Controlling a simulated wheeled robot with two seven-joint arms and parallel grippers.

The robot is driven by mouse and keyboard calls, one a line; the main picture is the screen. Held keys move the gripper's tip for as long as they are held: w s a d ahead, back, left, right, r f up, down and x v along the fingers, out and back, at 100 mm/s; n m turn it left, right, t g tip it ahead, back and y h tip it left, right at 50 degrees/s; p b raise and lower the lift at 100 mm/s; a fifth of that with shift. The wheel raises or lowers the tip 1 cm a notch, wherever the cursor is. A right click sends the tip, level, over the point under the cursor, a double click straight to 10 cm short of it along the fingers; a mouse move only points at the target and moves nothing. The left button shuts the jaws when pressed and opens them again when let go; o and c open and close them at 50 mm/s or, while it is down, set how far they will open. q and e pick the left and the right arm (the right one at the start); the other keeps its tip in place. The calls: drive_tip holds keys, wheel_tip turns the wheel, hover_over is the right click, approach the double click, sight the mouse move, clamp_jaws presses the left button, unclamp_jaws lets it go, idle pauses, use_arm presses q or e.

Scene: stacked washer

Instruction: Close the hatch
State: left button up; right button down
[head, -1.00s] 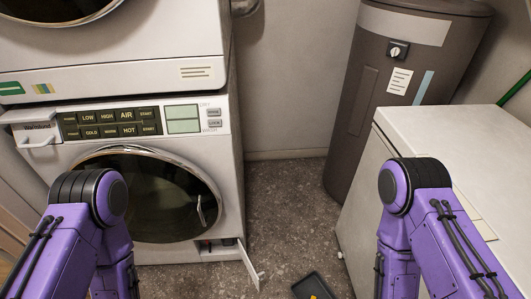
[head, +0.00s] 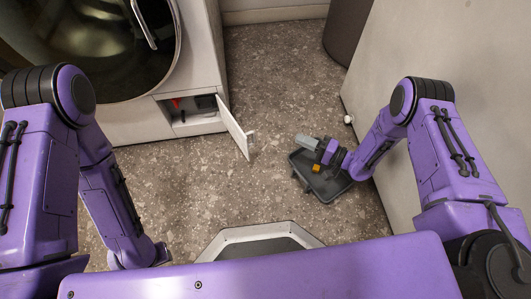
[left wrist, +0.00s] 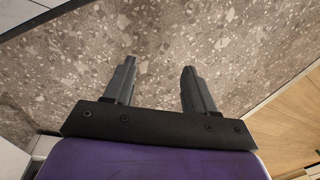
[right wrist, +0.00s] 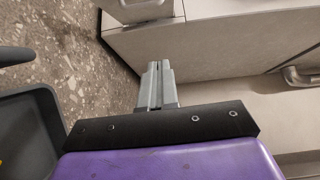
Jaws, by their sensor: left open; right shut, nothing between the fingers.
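The hatch (head: 236,130) is a small white flap at the washer's (head: 205,60) lower right corner. It stands open, swung out over the floor to the right. Behind it is a shallow compartment (head: 190,112) with a red part and a dark part inside. My right gripper (head: 301,140) is to the right of the hatch, apart from it, with its fingers pointing left. In the right wrist view its fingers (right wrist: 154,72) are together and empty. My left gripper's fingers (left wrist: 158,75) are apart and empty above the floor; the head view does not show them.
A dark tray (head: 325,185) with a small orange item (head: 316,168) lies on the floor below my right gripper. A white cabinet (head: 420,45) stands at the right. A dark cylinder (head: 347,35) stands behind. Speckled floor (head: 265,80) is clear between washer and cabinet.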

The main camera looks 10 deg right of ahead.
use_arm(q)
wheel_tip(320, 180, down, 6)
drive_tip(key=s+a+m+g+b, duration=0.1)
drive_tip(key=s+a+m+b, duration=0.1)
drive_tip(key=b, duration=0.3)
drive_tip(key=shift+a+m+g, duration=0.25)
drive_tip(key=shift+m+g, duration=0.15)
use_arm(e)
drive_tip(key=w+a+f+g+y, duration=0.1)
drive_tip(key=w+a, duration=0.3)
drive_tip(key=a, duration=0.8)
drive_tip(key=shift+a+f+n, duration=0.15)
drive_tip(key=shift+a+n, duration=0.1)
drive_tip(key=shift+n, duration=0.05)
